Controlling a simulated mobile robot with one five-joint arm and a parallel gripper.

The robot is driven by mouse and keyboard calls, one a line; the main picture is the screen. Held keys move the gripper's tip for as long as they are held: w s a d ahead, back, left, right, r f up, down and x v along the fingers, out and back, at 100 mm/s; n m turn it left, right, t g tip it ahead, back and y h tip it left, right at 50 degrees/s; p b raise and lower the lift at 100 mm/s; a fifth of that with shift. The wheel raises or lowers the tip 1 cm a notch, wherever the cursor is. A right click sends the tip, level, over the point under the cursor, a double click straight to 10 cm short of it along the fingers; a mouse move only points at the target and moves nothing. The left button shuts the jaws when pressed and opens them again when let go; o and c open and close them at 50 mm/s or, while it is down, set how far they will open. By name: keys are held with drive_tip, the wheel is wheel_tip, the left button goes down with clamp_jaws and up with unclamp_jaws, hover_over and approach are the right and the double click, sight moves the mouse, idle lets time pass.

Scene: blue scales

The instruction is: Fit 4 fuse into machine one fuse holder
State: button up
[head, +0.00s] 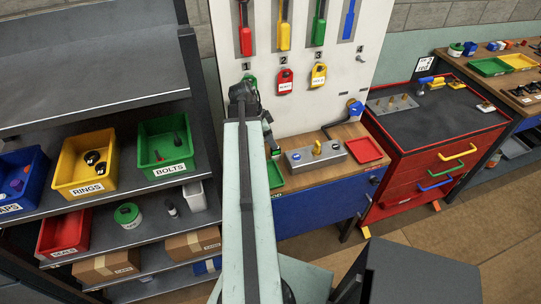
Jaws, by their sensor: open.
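My arm rises up the middle of the head view and bends at a dark joint. My gripper (270,146) points down behind it, small and partly hidden by the arm, above the left part of the wooden bench; it is open. No held thing shows. A grey metal block (300,158) with a standing yellow piece (317,147) and small knobs sits on the bench, to the right of my gripper. I cannot tell whether it is the fuse holder of machine one. No fuse can be made out for certain.
A red tray (364,151) lies right of the block and a green tray (275,175) left of it. Bin shelves (100,225) stand left, a red tool cabinet (420,165) right. Floor (430,245) shows at lower right.

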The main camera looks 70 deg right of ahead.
sight(276, 154)
drive_tip(key=shift+d+f+b, duration=0.15)
drive_tip(key=shift+f+b, duration=0.25)
drive_tip(key=shift+f, duration=0.5)
drive_tip(key=b+x, duration=0.5)
drive_tip(key=shift+s+f, duration=0.15)
drive_tip(key=shift+s, duration=0.05)
drive_tip(key=shift+c, duration=0.3)
drive_tip(key=shift+r, duration=0.2)
clamp_jaws()
